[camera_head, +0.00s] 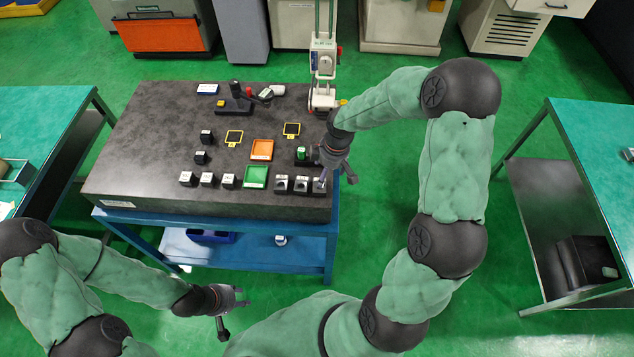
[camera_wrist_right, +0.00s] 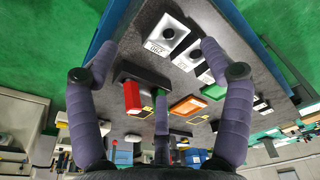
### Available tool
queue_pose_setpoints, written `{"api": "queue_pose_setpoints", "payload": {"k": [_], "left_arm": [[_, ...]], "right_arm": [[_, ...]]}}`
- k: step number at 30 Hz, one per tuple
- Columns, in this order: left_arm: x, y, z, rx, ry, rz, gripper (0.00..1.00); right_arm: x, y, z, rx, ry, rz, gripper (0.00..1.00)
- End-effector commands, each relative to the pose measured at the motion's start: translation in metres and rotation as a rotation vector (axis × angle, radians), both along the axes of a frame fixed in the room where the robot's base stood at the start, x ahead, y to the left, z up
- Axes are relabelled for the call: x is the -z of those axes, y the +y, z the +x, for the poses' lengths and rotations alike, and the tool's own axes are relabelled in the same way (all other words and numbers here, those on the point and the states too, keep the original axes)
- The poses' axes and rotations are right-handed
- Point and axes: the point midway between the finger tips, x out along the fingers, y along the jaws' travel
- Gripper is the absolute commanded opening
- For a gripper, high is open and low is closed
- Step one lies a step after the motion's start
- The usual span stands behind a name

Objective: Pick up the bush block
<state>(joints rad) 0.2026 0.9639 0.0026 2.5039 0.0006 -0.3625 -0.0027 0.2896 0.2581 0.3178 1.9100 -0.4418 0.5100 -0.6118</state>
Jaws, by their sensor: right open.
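The front right of the dark stone slab holds a row of black blocks with white-labelled tops and round dark holes, such as the left one (camera_head: 281,183) and the middle one (camera_head: 300,184). I cannot read which is the bush block. In the right wrist view, a block with a hole (camera_wrist_right: 166,35) lies ahead between the fingers, apart from them. My right gripper (camera_head: 337,177) is open and empty over the slab's right front corner, partly covering the rightmost block; its spread fingers fill the wrist view (camera_wrist_right: 160,62). My left gripper (camera_head: 232,308) is open and empty in front of the table.
The stone slab (camera_head: 130,150) also bears a green tray (camera_head: 255,177), an orange tray (camera_head: 262,149), more small blocks (camera_head: 207,179) and a green-topped item (camera_head: 301,153) near the right gripper. A white-headed stand (camera_head: 323,62) rises at the back right. Green-topped tables stand at both sides.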

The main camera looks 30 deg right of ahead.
Motion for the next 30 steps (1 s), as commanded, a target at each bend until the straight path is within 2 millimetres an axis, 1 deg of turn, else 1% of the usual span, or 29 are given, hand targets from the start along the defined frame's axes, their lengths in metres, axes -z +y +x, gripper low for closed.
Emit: {"api": "queue_pose_setpoints", "payload": {"k": [1,3,6,11,18,21,24,30], "left_arm": [[0.001,0.0,0.0,0.0,0.0,0.0,0.4],[0.002,0.0,0.0,0.0,0.0,0.0,0.4],[0.002,0.0,0.0,0.0,0.0,0.0,0.4],[0.002,0.0,0.0,0.0,-0.001,0.0,0.4],[0.002,0.0,0.0,0.0,-0.001,0.0,0.4],[0.004,0.0,0.0,0.0,-0.001,0.0,0.4],[0.004,0.0,0.0,0.0,-0.001,0.0,0.4],[0.004,0.0,0.0,0.0,-0.001,0.0,0.4]], "right_arm": [[0.009,0.001,0.001,0.0,0.002,0.001,0.8],[0.018,0.002,0.002,0.001,0.002,0.001,0.8],[0.027,0.003,0.004,0.0,-0.001,0.001,0.8],[0.034,0.004,0.006,0.001,0.0,0.002,0.8],[0.063,0.01,0.016,-0.001,0.001,0.001,0.8],[0.074,0.01,0.017,0.001,0.001,0.001,0.8],[0.08,0.011,0.018,0.001,-0.001,0.001,0.8],[0.081,0.011,0.018,0.001,-0.003,0.001,0.8]]}}
